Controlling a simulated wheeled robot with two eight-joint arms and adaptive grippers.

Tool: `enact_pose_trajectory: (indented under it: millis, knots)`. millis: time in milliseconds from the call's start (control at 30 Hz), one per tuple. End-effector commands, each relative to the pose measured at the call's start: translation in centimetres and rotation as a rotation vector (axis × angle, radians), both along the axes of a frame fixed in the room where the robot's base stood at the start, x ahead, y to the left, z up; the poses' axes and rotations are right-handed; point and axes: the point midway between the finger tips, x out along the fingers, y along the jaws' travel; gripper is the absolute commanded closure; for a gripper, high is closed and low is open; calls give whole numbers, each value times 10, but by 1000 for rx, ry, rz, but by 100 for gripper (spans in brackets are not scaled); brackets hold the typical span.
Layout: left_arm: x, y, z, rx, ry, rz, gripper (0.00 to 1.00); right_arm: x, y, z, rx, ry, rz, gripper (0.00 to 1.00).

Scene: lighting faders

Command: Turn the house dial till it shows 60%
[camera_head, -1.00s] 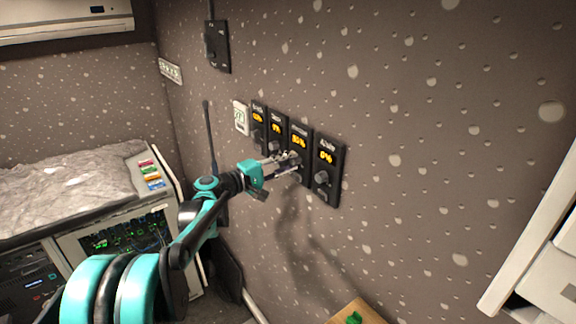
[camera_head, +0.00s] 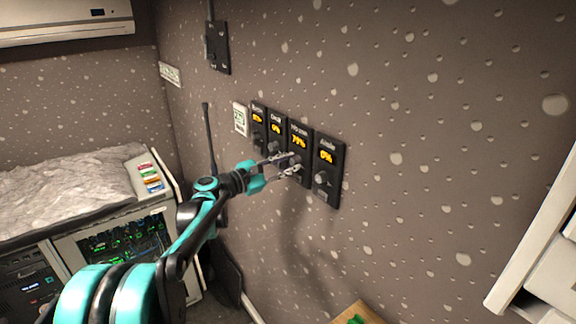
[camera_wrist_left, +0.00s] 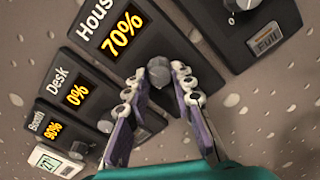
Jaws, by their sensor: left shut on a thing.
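The house dial panel (camera_head: 299,141) is the black wall plate third from the left in the row. In the left wrist view its yellow display (camera_wrist_left: 122,33) reads 70% under the label House. Its grey round knob (camera_wrist_left: 158,72) sits below the display. My left gripper (camera_head: 294,162) is at this knob in the head view. In the left wrist view its fingers (camera_wrist_left: 159,80) are closed around the knob, one on each side. My right gripper is in neither view.
The booth dial (camera_wrist_left: 46,125) reads 90% and the desk dial (camera_wrist_left: 78,95) reads 0%. The aisle dial (camera_head: 327,157) at the right reads 0%, close beside my gripper. A small white wall display (camera_head: 240,119) is left of the row.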

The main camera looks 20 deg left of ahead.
Motion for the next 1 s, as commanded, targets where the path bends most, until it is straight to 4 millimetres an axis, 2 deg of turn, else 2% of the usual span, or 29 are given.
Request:
enact_pose_trajectory:
  millis: [1000]
  knots:
    - [-3, -3, -3, -738, 582, 0, 100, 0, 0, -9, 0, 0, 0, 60]
